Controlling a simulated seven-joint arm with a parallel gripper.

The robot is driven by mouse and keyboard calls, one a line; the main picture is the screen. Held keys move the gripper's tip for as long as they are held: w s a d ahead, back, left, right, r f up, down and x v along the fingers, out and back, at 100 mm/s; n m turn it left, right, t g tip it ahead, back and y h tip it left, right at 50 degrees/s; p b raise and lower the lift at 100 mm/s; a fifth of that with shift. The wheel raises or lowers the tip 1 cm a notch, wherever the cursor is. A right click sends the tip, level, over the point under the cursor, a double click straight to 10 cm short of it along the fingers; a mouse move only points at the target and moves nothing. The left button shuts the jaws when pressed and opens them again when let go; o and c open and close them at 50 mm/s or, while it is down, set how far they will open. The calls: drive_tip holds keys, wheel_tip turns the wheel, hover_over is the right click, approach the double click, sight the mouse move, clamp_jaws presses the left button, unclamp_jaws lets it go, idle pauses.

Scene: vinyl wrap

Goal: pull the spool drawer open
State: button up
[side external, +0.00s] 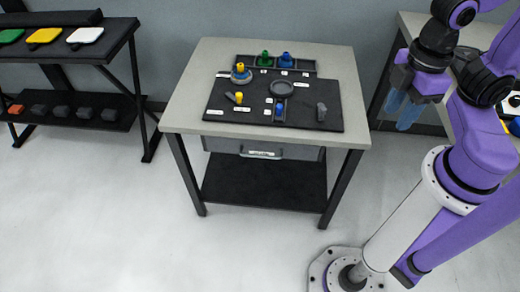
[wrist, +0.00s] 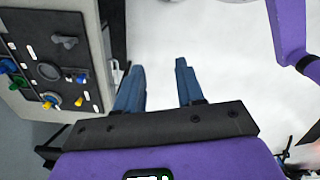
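The spool drawer (side external: 225,146) is a grey box under the top of the middle table, with a pale handle (side external: 262,153) on its front. It looks shut, its front lying beneath the table's front edge. My gripper (side external: 401,112) is to the right of the table, apart from the drawer and handle, with its blue fingers pointing down. In the wrist view my gripper (wrist: 158,68) shows two blue fingers spread apart with only pale floor between them. I cannot make out the drawer handle in the wrist view.
The table (side external: 186,105) carries a dark mat (side external: 225,108) with several spools and small parts; the table (wrist: 80,20) is also at left in the wrist view. A black rack (side external: 122,40) stands left, another table (side external: 410,22) right. Floor before the drawer is clear.

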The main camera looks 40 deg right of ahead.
drive_tip(key=w+a+f+m, duration=0.1)
drive_tip(key=w+a+f, duration=0.2)
drive_tip(key=w+a, duration=0.45)
drive_tip(key=m+t+h, duration=0.1)
drive_tip(key=m+h, duration=0.1)
drive_tip(key=m, duration=0.1)
hover_over(256, 156)
drive_tip(key=s+a, duration=0.2)
wheel_tip(256, 156, down, 18)
drive_tip(key=shift+n, duration=0.3)
drive_tip(key=f, duration=0.5)
drive_tip(key=w+d+f, duration=0.1)
drive_tip(key=f, duration=0.5)
drive_tip(key=w+d+f, duration=0.1)
drive_tip(key=f, duration=0.4)
drive_tip(key=shift+f, duration=0.35)
drive_tip(key=shift+s+a, duration=0.1)
clamp_jaws()
